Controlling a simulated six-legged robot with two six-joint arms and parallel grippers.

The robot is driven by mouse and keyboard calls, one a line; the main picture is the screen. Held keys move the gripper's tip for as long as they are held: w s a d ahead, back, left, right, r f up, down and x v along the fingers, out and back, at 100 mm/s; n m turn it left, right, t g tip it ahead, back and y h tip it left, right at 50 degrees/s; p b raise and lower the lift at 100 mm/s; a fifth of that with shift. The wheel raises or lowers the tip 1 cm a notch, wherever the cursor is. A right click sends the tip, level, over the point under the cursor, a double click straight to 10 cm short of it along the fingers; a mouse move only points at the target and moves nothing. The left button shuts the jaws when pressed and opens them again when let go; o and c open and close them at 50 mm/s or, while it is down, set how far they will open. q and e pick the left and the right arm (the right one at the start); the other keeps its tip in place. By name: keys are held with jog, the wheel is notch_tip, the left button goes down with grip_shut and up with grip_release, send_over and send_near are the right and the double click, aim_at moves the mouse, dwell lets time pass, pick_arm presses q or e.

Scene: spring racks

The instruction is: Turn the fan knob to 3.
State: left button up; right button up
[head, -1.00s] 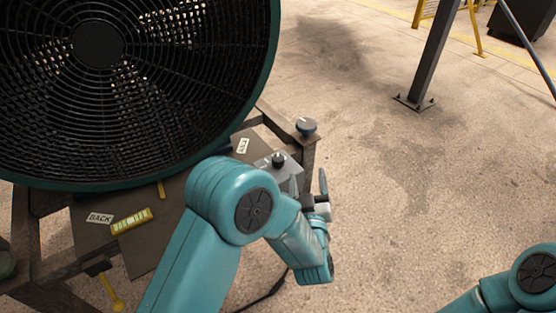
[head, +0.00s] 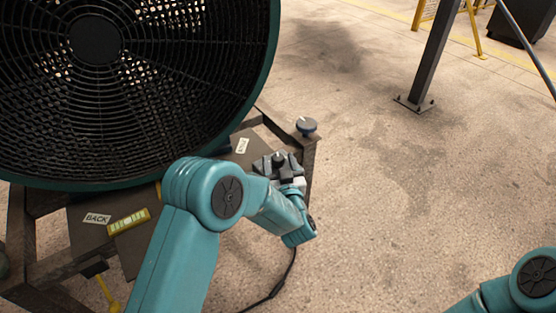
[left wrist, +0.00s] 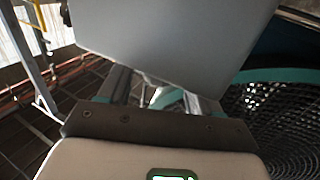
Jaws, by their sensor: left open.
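The big fan (head: 96,95), with a dark grille and teal rim, stands at the left in the head view. Its grille also shows at the right of the left wrist view (left wrist: 288,120). A small dark knob (head: 279,157) sits on a grey box at the bench's right end. My left gripper (head: 278,164) is open at the box, its fingers apart around or just beside the knob; contact cannot be told. In the left wrist view, a pale grey box face (left wrist: 180,40) lies in front of the open fingers (left wrist: 160,98) and hides the knob. The knob's setting is not readable. My right gripper is out of view.
A BACK label (head: 97,219) and a yellow level (head: 129,221) lie on the bench's left part. A dark cable (head: 276,290) runs below. Floor to the right is open up to a dark post (head: 432,60).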

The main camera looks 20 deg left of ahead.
pick_arm(q)
jog(key=shift+x, duration=1)
jog(key=c, duration=0.9)
jog(key=shift+c, duration=0.2)
